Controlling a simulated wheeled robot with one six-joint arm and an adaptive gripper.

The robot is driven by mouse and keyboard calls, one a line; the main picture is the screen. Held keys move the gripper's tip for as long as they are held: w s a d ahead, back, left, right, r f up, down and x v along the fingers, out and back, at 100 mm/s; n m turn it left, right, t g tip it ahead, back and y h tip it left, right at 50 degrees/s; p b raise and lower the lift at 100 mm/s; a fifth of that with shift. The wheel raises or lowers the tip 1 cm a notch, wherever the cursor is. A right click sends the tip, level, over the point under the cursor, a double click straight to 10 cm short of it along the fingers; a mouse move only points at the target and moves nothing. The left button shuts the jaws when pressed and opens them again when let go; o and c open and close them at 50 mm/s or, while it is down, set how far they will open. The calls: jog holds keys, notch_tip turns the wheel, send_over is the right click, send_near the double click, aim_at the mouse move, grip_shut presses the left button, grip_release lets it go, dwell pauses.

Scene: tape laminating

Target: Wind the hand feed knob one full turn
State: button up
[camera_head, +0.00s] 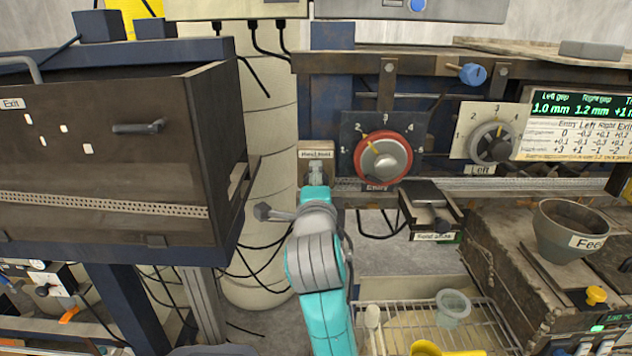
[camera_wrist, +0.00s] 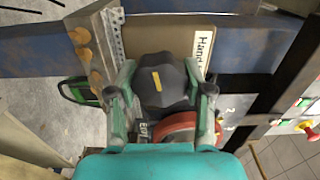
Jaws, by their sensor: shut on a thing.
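The hand feed knob (camera_wrist: 165,78) is dark and faceted, with a yellow mark on its face. It sits on a brown plate whose label (camera_wrist: 203,50), partly cut off from sight, begins with "Hand". My gripper (camera_wrist: 162,95) is shut on the knob, with one finger on each side of it. In the head view my gripper (camera_head: 316,182) reaches up to the small panel labelled Hand feed (camera_head: 316,154). The knob itself is hidden there behind my gripper.
The red-ringed Entry dial (camera_head: 383,157) is close to the right of my gripper, and its red rim (camera_wrist: 190,130) shows in the wrist view. The Left dial (camera_head: 491,143) is further right. A dark Exit cabinet (camera_head: 110,160) stands left. A wire rack (camera_head: 490,325) lies below.

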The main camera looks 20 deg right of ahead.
dwell(0.3)
jog(key=o, duration=1.2)
jog(key=shift+c, duration=0.2)
jog(key=v, duration=1.2)
